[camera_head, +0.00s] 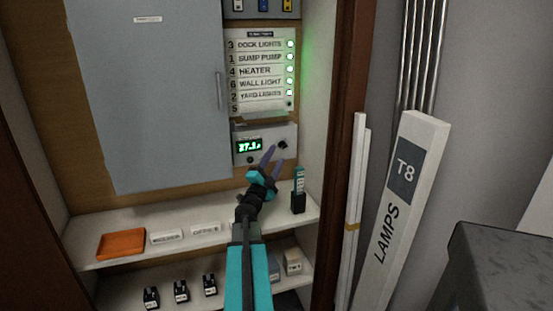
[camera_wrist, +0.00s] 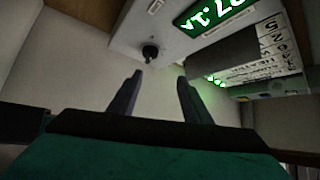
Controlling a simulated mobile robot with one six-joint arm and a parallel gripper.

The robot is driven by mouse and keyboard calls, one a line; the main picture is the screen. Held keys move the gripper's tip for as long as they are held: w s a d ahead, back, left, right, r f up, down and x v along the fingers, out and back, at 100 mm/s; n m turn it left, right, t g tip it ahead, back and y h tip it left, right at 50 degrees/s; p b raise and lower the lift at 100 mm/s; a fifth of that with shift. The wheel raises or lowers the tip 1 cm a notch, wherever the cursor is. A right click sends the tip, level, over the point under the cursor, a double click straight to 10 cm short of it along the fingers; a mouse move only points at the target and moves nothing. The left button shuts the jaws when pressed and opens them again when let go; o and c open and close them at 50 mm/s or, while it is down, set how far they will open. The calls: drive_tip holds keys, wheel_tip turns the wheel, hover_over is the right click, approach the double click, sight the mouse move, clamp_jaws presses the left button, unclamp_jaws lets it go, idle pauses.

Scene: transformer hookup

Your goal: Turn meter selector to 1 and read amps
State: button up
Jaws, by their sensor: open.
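The meter (camera_head: 240,161) is a pale box on the back wall with a green lit display (camera_head: 249,146). The display reads about 37.1 A, but its first digit is hard to make out. The selector is a dark round knob (camera_head: 283,145) on the meter's right side. It also shows in the wrist view (camera_wrist: 150,52), where the meter appears upside down. Its pointer setting is too small to tell. My gripper (camera_head: 274,156) is open and empty just in front of the meter, below the knob. In the wrist view the fingers (camera_wrist: 159,82) are apart from the knob.
A label panel (camera_head: 262,72) with several rows and green lamps hangs above the meter. A grey cabinet door (camera_head: 150,90) is at left. The shelf below holds an orange tray (camera_head: 121,244), labels and a dark holder (camera_head: 298,203) with a teal item. A lamps box (camera_head: 402,205) leans at right.

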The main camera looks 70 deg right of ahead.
drive_tip(key=a, duration=0.7)
drive_tip(key=shift+w+f+b, duration=0.2)
drive_tip(key=shift+w+b, duration=0.1)
idle(0.6)
drive_tip(key=shift+d, duration=0.1)
idle(0.5)
drive_tip(key=shift+a+f, duration=0.1)
drive_tip(key=shift+a, duration=0.1)
drive_tip(key=shift+p+v, duration=0.6)
drive_tip(key=shift+v, duration=0.6)
drive_tip(key=p, duration=0.3)
drive_tip(key=shift+w+a, duration=0.1)
drive_tip(key=shift+a, duration=0.2)
drive_tip(key=p+v, duration=0.2)
drive_tip(key=p, duration=0.5)
